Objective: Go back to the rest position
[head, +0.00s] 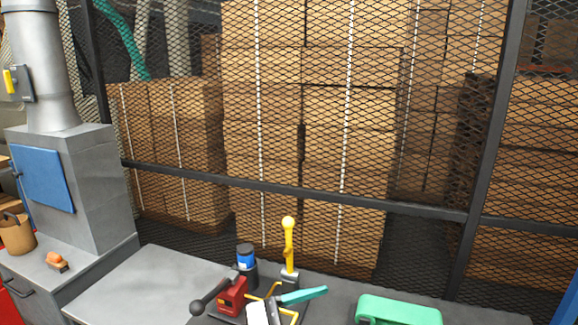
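Neither of my grippers nor arms shows in the head view. A grey worktop (150,283) runs along the bottom of the picture. On it, near the middle, a red device (233,295) has a black ball-ended handle (200,304) sticking out to the left. A yellow lever (289,250) with a round knob stands upright beside it. A blue-capped dark container (246,258) is behind the red device. A teal-handled item (303,296) and a white piece (258,314) lie close by, partly cut off by the frame edge.
A green case (397,311) lies at the lower right. A grey machine with a blue panel (43,180) and duct (45,65) stands at the left, near a brown holder (16,234) and an orange item (56,261). Behind, a mesh fence (300,190) closes off stacked boxes. The worktop's left part is clear.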

